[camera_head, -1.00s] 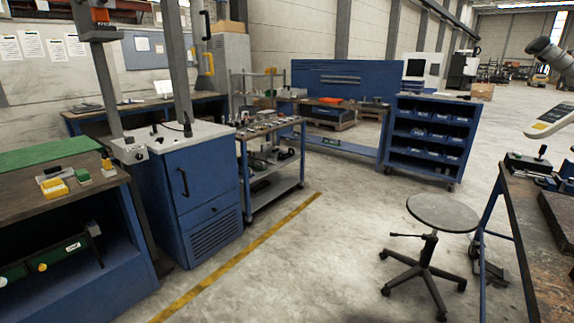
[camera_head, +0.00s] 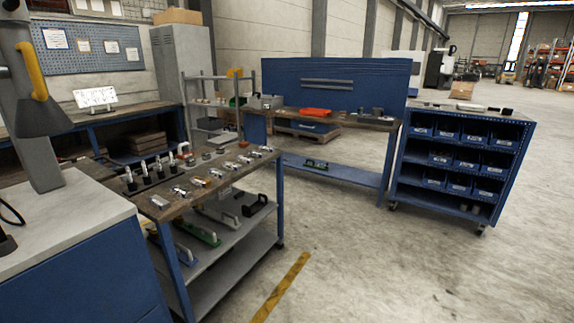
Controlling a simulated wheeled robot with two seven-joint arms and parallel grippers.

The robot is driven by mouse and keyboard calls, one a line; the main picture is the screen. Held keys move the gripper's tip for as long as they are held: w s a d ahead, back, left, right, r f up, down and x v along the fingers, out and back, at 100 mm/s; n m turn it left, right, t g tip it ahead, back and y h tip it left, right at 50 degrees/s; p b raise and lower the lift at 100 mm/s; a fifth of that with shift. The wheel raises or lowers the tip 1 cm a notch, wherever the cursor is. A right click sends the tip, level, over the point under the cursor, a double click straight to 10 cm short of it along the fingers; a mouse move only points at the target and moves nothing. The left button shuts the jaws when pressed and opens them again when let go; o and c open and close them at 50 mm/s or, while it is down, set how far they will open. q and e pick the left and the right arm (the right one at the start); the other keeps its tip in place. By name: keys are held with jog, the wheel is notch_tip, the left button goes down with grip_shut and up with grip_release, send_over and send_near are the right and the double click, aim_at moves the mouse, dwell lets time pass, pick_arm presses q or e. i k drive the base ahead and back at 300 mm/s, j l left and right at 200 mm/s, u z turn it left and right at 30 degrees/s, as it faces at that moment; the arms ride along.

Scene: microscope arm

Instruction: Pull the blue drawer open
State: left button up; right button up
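A blue cabinet (camera_head: 90,275) fills the lower left corner, cut off by the frame, with a pale top. A blue rack (camera_head: 397,190) at the right holds several small blue bins (camera_head: 447,132) on its shelves. A blue workbench (camera_head: 335,172) with a tall blue back panel stands in the middle distance. Neither of my grippers is in view.
A blue-framed trolley (camera_head: 222,268) with tools on its top and lower shelves stands close at the left. A yellow line (camera_head: 280,288) marks the floor beside it. The concrete floor (camera_head: 400,275) is clear at the centre and right.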

aim_at(321, 128)
jog(key=i+l+z, duration=0.2)
jog(key=i, duration=0.4)
jog(key=i+l+z, duration=0.15)
jog(key=i, duration=0.4)
jog(key=i+z, duration=0.2)
jog(key=i, duration=0.4)
jog(key=i+z, duration=0.15)
jog(key=i, duration=0.45)
jog(key=i+j+z, duration=0.2)
jog(key=i, duration=0.4)
jog(key=i+j+z, duration=0.2)
jog(key=i, duration=0.4)
jog(key=l, duration=0.05)
